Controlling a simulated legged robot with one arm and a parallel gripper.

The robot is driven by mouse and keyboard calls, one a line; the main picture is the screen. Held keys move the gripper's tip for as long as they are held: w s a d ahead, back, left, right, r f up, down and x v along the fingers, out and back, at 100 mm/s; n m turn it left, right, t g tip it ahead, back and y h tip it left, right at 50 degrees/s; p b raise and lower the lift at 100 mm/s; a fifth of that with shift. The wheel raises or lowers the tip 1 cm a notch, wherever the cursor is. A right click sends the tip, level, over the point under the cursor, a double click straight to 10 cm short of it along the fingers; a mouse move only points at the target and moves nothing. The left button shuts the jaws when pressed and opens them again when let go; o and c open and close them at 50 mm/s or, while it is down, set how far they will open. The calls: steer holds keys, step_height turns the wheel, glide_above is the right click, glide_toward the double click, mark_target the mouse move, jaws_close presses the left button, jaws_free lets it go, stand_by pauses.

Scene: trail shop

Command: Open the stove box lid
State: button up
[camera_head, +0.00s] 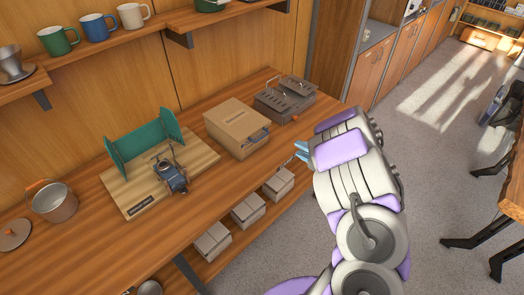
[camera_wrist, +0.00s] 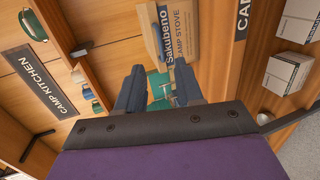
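The stove box (camera_head: 232,122) is a tan cardboard box on the wooden counter, and its lid looks shut. Its front face carries a dark label. In the wrist view the box (camera_wrist: 152,36) is ahead, above the fingertips, with "Sakubeno camp stove" lettering turned sideways. My gripper (camera_head: 301,151) is just right of the box's front, near the counter's front edge. In the wrist view my gripper (camera_wrist: 158,82) has its two dark fingers spread apart, with a green panel showing between them and nothing held. The fingers look clear of the box.
A green windscreen (camera_head: 143,140) and small stove (camera_head: 171,174) stand on a board left of the box. A grey metal grill (camera_head: 284,97) stands close behind right. A pot (camera_head: 53,202) is far left. Open floor lies right.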

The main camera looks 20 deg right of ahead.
steer(key=w+a+f, duration=0.2)
steer(key=w+a, duration=0.1)
steer(key=w, duration=0.4)
steer(key=w+a+f+y+b, duration=0.1)
steer(key=w+a+f, duration=0.1)
steer(key=w+a, duration=0.2)
steer(key=w, duration=0.3)
steer(key=shift+w+f, duration=0.2)
steer(key=shift+w, duration=0.15)
steer(key=shift+a, duration=0.1)
steer(key=shift+c, duration=0.4)
jaws_close()
steer(key=shift+f, duration=0.1)
stand_by(0.5)
